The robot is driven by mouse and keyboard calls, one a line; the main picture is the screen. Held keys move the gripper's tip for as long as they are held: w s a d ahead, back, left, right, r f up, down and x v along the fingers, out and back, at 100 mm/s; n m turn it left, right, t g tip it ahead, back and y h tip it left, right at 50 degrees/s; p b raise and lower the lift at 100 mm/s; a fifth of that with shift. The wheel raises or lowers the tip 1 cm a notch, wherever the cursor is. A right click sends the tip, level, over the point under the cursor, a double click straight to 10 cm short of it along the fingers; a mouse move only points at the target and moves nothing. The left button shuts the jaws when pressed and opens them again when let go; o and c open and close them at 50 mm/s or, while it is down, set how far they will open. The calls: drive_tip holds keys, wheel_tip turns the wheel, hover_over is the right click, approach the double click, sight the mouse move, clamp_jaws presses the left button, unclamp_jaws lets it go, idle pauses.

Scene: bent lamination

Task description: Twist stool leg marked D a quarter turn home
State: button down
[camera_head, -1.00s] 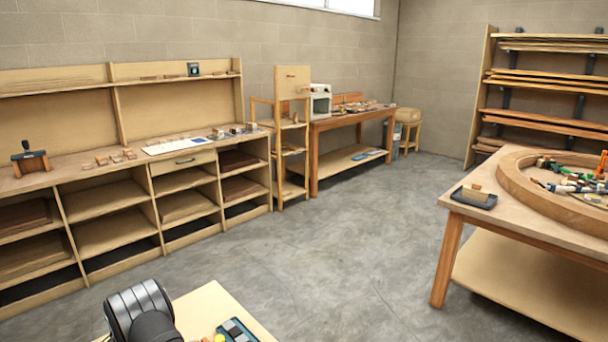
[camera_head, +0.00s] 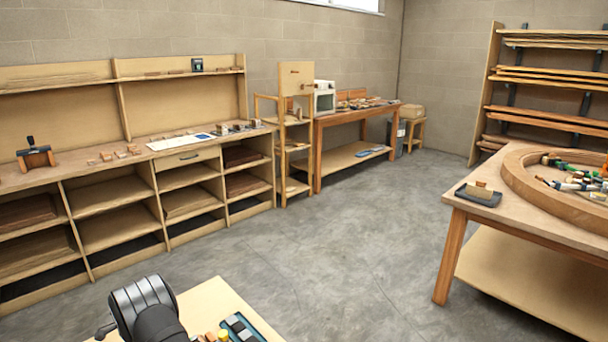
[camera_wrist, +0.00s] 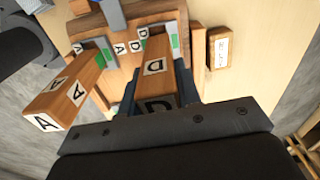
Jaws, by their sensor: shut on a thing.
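A second leg, marked A (camera_wrist: 66,92), stands in another grey fitting with a green mark (camera_wrist: 104,54). White A and D labels show on the seat between the fittings. How far leg D is turned is unclear.
A small wooden block with a white label (camera_wrist: 219,50) lies on the pale worktop (camera_wrist: 258,50) right of the seat. In the head view, the worktop (camera_head: 215,293) holds a dark tray (camera_head: 243,328). Open grey floor (camera_head: 320,240) lies beyond, with shelves (camera_head: 110,210) to the left.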

drive_tip(key=shift+m, duration=0.4)
drive_tip(key=shift+c, duration=2.4)
unclamp_jaws()
drive_tip(key=shift+r, duration=0.1)
drive_tip(key=shift+r, duration=3.45)
drive_tip(key=shift+f, duration=0.1)
drive_tip(key=shift+f, duration=3.45)
